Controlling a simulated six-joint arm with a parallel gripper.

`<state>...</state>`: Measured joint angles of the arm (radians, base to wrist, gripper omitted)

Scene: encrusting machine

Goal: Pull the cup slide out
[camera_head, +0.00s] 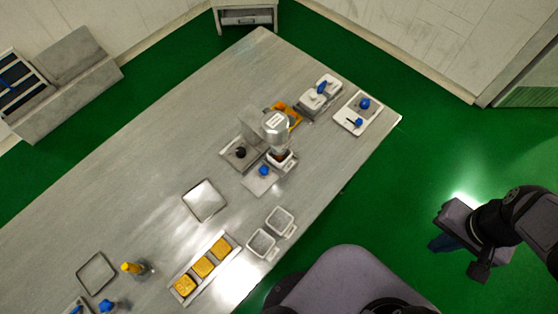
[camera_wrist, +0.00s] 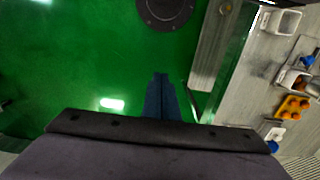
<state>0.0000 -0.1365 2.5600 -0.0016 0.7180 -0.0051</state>
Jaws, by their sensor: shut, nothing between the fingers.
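The encrusting machine (camera_head: 276,124) stands on the grey table, with a light metal hopper on top. A white cup (camera_head: 281,160) with dark orange contents sits at its lower side. Next to it a flat plate (camera_head: 256,183) carries a blue knob (camera_head: 263,171); I cannot tell for sure whether this is the cup slide. A second plate with a black knob (camera_head: 240,152) lies to the left. My gripper (camera_head: 437,244) is far right of the table, over the green floor. In the wrist view its blue fingers (camera_wrist: 160,78) are together and empty.
Two white trays (camera_head: 261,242) (camera_head: 280,220) lie near the table's edge. A tray of yellow blocks (camera_head: 184,286), a square metal tray (camera_head: 204,200) and a yellow-topped bottle (camera_head: 131,268) are further left. White trays with blue-handled items (camera_head: 358,122) stand at the right end. Floor around my gripper looks clear.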

